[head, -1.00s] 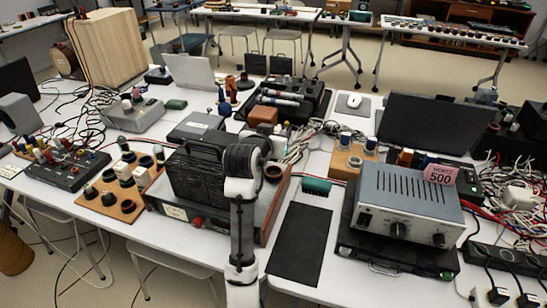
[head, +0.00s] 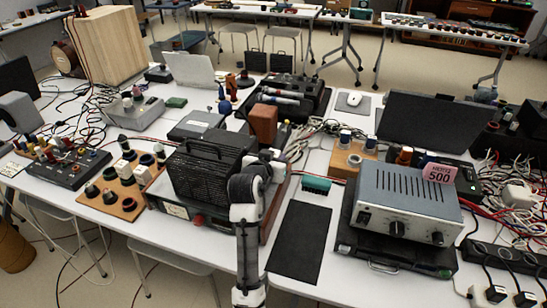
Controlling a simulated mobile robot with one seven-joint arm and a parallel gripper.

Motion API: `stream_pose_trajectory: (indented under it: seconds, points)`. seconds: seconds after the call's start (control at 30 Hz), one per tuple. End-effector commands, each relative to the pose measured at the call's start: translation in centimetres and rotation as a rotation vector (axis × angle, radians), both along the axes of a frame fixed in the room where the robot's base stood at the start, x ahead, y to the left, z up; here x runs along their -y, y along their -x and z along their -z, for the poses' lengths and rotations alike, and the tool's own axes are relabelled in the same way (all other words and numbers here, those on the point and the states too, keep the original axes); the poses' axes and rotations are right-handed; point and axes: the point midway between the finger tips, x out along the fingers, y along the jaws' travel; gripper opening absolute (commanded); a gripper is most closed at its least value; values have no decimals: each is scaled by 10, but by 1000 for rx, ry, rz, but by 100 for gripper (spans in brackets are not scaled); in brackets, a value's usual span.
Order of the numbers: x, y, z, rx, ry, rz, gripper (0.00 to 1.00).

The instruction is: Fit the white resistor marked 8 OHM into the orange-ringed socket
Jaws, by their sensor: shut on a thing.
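My gripper (head: 266,152) is beyond my wrist, over the black grilled amplifier's right side, its fingers mostly hidden. A brown block (head: 263,122) stands up just beyond it and appears held in it. Small white blocks (head: 122,168) sit among dark round sockets on the tan board (head: 117,205), left of the amplifier. No 8 OHM marking is readable, so I cannot tell which one is the named resistor. I cannot make out an orange-ringed socket; part of the red-brown base under the amplifier is behind my arm.
The black grilled amplifier (head: 200,175) stands close to my arm. A grey power unit (head: 407,205) with a pink 500 tag stands at right. A bare black mat (head: 300,245) lies between them. A green connector (head: 316,184) and cables lie behind the mat.

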Motion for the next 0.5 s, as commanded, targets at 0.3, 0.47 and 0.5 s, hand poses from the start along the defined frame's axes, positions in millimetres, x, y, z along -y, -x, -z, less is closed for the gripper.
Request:
stream_pose_trajectory:
  seconds: [0.3,0.47,0.5]
  points:
    - [0,0,4,-1,0,0,54]
    - [0,0,4,-1,0,0,54]
    - [0,0,4,-1,0,0,54]
